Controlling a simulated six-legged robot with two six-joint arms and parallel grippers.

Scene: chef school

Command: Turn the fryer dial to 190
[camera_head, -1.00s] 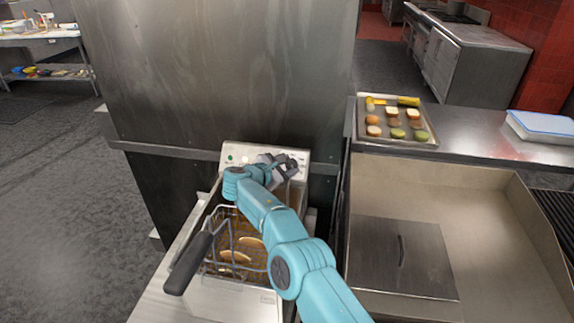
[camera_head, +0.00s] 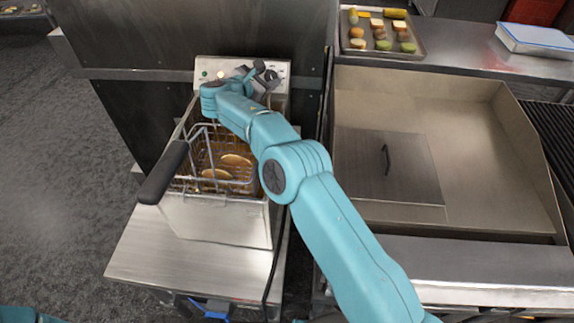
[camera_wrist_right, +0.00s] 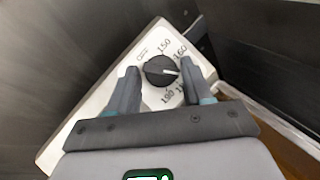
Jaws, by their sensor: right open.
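The fryer (camera_head: 215,222) stands in the middle of the head view, with a pale control panel (camera_head: 208,65) at its back. In the right wrist view, the round black dial (camera_wrist_right: 158,70) sits on that panel. Its white mark points right, just below the 160 label; 150 shows above and 190 below, and my finger covers some numbers. My right gripper (camera_wrist_right: 165,68) is open, with one finger on each side of the dial; I cannot tell whether they touch it. In the head view, my right gripper (camera_head: 264,73) is at the panel and obscures the dial. My left gripper is out of view.
A wire basket (camera_head: 205,150) with a black handle (camera_head: 164,172) and browned food sits in the fryer under my right arm. A dark metal wall rises behind the panel.

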